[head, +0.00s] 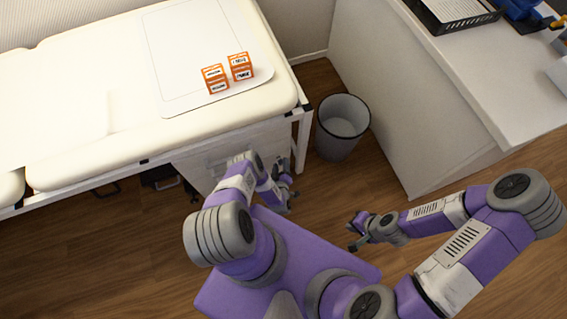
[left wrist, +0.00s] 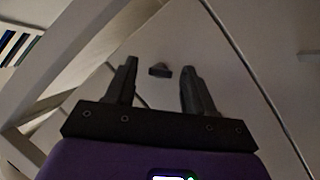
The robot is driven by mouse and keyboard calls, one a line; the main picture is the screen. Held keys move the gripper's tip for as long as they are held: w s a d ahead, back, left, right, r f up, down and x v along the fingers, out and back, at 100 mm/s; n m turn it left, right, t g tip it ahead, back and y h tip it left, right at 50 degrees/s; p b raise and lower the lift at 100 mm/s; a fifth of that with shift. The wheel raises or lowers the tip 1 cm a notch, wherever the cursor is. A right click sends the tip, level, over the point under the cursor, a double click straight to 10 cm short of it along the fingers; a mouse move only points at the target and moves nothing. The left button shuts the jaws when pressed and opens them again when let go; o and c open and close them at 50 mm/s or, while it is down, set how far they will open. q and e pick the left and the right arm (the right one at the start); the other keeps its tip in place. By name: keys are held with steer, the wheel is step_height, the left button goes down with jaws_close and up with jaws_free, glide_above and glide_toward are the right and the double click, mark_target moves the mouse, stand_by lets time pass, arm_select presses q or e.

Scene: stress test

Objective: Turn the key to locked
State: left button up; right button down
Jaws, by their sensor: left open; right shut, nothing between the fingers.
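A small dark key (left wrist: 160,71) sticks out from a pale cabinet front (left wrist: 165,50) in the left wrist view. It appears between my left gripper's (left wrist: 158,66) two fingers, with a gap on either side; I cannot tell how far ahead it lies or which way it is turned. In the head view my left gripper (head: 284,184) is low beside the cabinet (head: 215,155) under the bed, and the key is hidden there. My right gripper (head: 356,233) is shut and empty above the floor, away from the cabinet.
A cream padded bed (head: 120,150) on a white frame stands above the cabinet, with orange-and-white boxes (head: 214,79) on top. A waste bin (head: 342,125) stands right of it. A white desk (head: 440,90) is at the right.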

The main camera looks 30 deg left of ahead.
arm_select(q)
steer(key=shift+w+a, duration=0.1)
steer(key=shift+w, duration=0.05)
jaws_close()
stand_by(0.4)
steer(key=shift+r+m+g+p, duration=0.15)
steer(key=shift+m+g+p, duration=0.25)
steer(key=shift+m, duration=0.2)
steer(key=shift+w+m+g+y, duration=0.1)
steer(key=shift+m+g+y, duration=0.3)
steer(key=shift+m+g, duration=0.3)
steer(key=shift+d+m+g+y, duration=0.2)
steer(key=shift+m+g+y, duration=0.5)
steer(key=shift+m, duration=0.6)
